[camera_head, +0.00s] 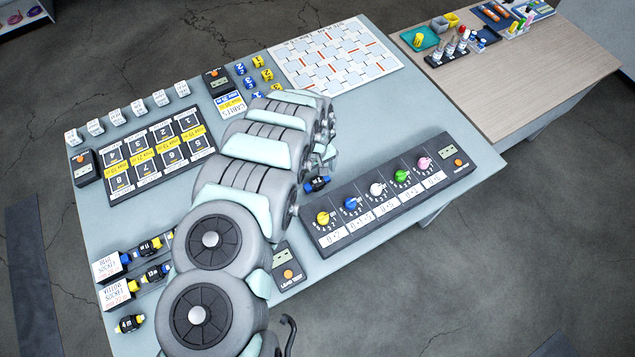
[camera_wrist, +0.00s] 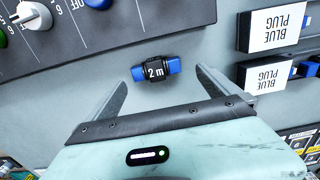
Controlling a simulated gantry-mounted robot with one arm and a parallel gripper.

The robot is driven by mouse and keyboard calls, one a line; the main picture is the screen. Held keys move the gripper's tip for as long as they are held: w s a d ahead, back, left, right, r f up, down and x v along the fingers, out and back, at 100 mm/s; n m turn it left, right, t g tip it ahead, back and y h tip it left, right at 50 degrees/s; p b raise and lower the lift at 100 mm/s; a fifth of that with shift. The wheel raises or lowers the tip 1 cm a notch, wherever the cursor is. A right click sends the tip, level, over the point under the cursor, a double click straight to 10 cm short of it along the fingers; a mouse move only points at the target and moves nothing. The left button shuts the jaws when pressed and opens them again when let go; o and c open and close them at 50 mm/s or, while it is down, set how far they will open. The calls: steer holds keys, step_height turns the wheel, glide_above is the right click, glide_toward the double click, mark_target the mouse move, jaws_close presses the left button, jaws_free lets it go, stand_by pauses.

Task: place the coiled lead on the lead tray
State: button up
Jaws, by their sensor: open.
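A coiled lead (camera_wrist: 157,70) with a black middle marked "2 m" and blue ends lies on the grey bench top in the wrist view. In the head view this blue-ended lead (camera_head: 317,184) shows just beside my arm, behind the knob console. My gripper (camera_wrist: 168,72) is open, with one finger on each side of the lead and nothing held. Whether the fingers are level with the lead is unclear. I cannot tell for sure which thing is the lead tray. Two "BLUE PLUG" blocks (camera_wrist: 272,27) are at the right of the wrist view, and my arm hides that area in the head view.
The knob console (camera_head: 390,192) stands close to the lead. A lead test box (camera_head: 288,272) is near the front edge. More leads (camera_head: 150,246) lie by white blocks (camera_head: 108,267) at the left. A black numbered panel (camera_head: 155,157) and a patterned board (camera_head: 335,57) lie farther back.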

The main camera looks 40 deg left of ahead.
mark_target(317, 181)
steer(key=shift+w+d+f, duration=0.15)
steer(key=shift+f, duration=0.7)
steer(key=shift+w+d+f, duration=0.1)
steer(key=shift+w+f, duration=0.05)
steer(key=shift+f, duration=0.7)
steer(key=shift+a+f, duration=0.1)
steer(key=shift+f, duration=1)
steer(key=shift+c, duration=0.3)
steer(key=c, duration=1.4)
steer(key=shift+c, duration=0.2)
steer(key=shift+r, duration=0.15)
